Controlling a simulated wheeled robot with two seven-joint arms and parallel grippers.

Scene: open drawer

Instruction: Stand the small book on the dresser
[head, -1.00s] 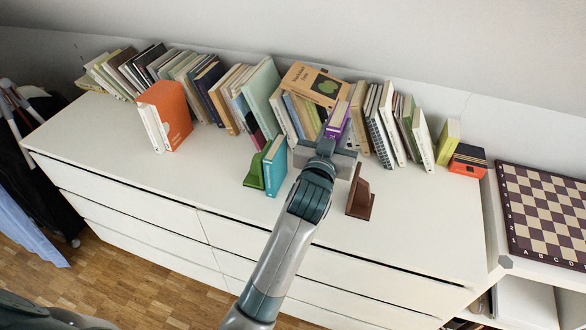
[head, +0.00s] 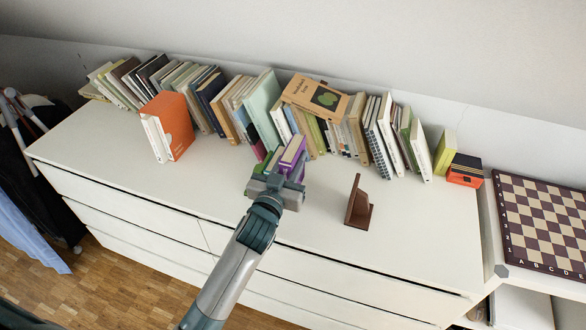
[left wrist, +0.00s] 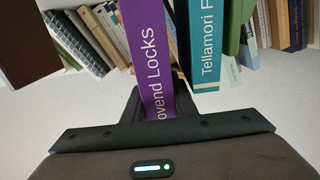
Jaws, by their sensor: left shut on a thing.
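My left gripper (head: 283,190) is shut on a small purple book (head: 292,153), held spine toward the wrist camera and roughly upright over the white dresser (head: 335,230). In the left wrist view the purple book (left wrist: 150,50) stands close beside a teal book (left wrist: 206,45), with a dark finger near the narrow gap. A green bookend (left wrist: 236,22) is beyond the teal book. In the head view my gripper hides most of the teal book and bookend. I cannot tell whether the purple book touches the dresser top. My right gripper is not in view.
A brown bookend (head: 358,203) stands alone to the right. A row of books (head: 210,95) lines the back, with a tan book (head: 316,96) lying on top. An orange book (head: 168,127) stands at left. The dresser's right front is clear.

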